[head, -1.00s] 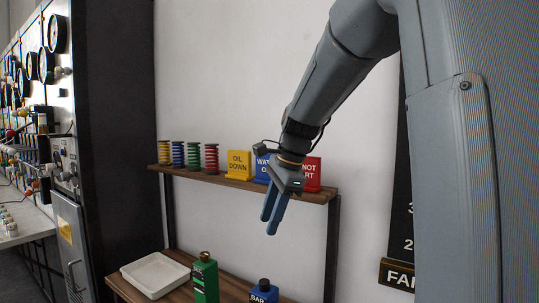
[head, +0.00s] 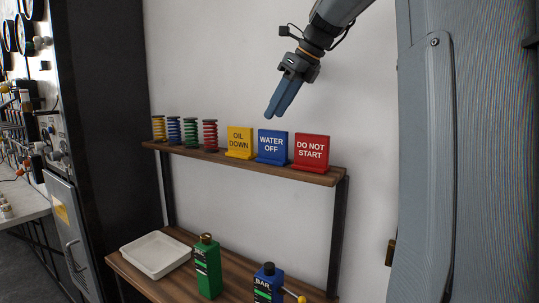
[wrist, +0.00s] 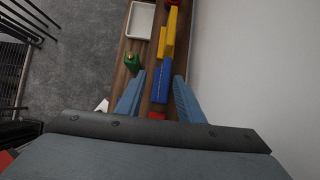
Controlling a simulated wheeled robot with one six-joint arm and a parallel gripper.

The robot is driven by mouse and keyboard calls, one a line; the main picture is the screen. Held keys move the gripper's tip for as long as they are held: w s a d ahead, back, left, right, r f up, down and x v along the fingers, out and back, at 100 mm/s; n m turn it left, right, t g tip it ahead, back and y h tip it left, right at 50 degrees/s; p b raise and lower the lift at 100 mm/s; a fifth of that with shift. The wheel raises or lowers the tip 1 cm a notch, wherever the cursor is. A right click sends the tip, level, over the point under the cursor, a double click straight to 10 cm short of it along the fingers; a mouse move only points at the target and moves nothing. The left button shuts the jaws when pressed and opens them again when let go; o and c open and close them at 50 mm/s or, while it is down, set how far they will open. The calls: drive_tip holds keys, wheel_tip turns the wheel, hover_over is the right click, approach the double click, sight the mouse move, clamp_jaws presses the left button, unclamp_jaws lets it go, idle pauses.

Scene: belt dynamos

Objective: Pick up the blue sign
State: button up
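The blue sign (head: 272,146), lettered "WATER OFF", stands upright on the upper wooden shelf between the yellow "OIL DOWN" sign (head: 240,142) and the red "DO NOT START" sign (head: 311,151). My gripper (head: 271,115) is above the blue sign in the head view, fingers pointing down and slightly left, apart from it. In the wrist view the blue sign (wrist: 163,82) shows from above between my two spread fingers (wrist: 158,92). Nothing is held. The red sign is mostly hidden below my gripper there.
Several coloured spools (head: 191,133) stand left of the signs on the shelf (head: 325,178). Below, a white tray (head: 156,255), a green bottle (head: 208,268) and a blue bottle (head: 268,284) stand on the lower shelf. The white wall is close behind the signs.

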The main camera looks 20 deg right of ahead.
sight(259, 154)
drive_tip(key=shift+w+d+f+b, duration=0.1)
drive_tip(key=shift+w+f+b, duration=0.1)
drive_tip(key=shift+f+b, duration=0.35)
drive_tip(key=shift+w+d+f+b, duration=0.1)
drive_tip(key=shift+w+f+b, duration=0.1)
drive_tip(key=shift+f+b, duration=0.4)
drive_tip(key=shift+w+d+f+b, duration=0.1)
drive_tip(key=shift+w+f+b, duration=0.2)
drive_tip(key=shift+f, duration=0.4)
drive_tip(key=shift+p+x, duration=1.05)
drive_tip(key=shift+x, duration=2.75)
drive_tip(key=shift+s+d+f, duration=0.1)
drive_tip(key=shift+s+d, duration=0.05)
clamp_jaws()
